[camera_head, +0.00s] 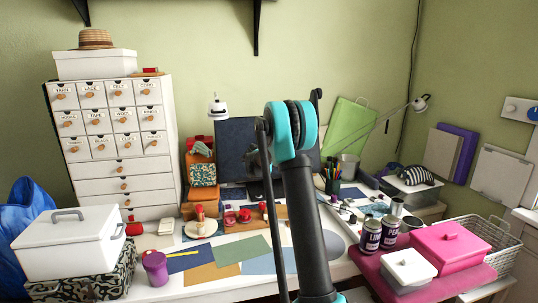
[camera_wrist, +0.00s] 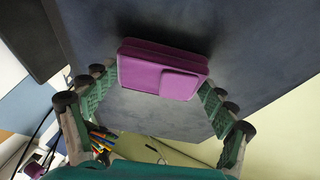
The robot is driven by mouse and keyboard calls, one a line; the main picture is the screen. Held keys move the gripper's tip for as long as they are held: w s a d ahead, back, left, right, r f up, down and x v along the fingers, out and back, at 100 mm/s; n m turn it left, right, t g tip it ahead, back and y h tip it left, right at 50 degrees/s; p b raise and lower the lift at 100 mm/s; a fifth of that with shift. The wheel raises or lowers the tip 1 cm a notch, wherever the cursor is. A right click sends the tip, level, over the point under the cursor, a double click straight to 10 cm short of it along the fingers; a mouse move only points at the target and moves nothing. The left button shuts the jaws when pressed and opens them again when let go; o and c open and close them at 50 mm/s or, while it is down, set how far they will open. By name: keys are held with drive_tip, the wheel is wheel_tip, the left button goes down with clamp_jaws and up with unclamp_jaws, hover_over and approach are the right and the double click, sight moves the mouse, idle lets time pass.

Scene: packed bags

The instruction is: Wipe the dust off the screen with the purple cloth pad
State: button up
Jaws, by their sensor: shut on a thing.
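The screen (camera_head: 236,150) is a dark blue-grey panel standing at the back of the desk, partly hidden by my arm. It fills much of the wrist view (camera_wrist: 270,50), where a dark shadow lies beside the pad. My gripper (camera_wrist: 158,83) is shut on the purple cloth pad (camera_wrist: 160,76), with a green finger on either side. The pad lies close to the screen's face; I cannot tell whether it touches. Dust is not clearly distinguishable. In the head view, the gripper and pad are hidden behind my arm.
A pen cup (camera_head: 332,180) and a silver pot (camera_head: 347,166) stand right of the screen. A green board (camera_head: 347,130) leans on the wall behind. Paper sheets (camera_head: 240,250) cover the desk front.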

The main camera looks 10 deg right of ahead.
drive_tip(key=shift+a, duration=0.25)
drive_tip(key=shift+s+d+r, duration=0.1)
drive_tip(key=shift+s+r, duration=0.2)
drive_tip(key=shift+s, duration=0.65)
drive_tip(key=shift+s+a+r, duration=0.1)
drive_tip(key=shift+s+r, duration=0.25)
drive_tip(key=shift+s, duration=0.55)
drive_tip(key=shift+s+d+r, duration=0.1)
drive_tip(key=shift+s+r, duration=0.2)
drive_tip(key=shift+s, duration=0.65)
drive_tip(key=s, duration=0.1)
drive_tip(key=s+r, duration=0.1)
drive_tip(key=shift+s, duration=0.4)
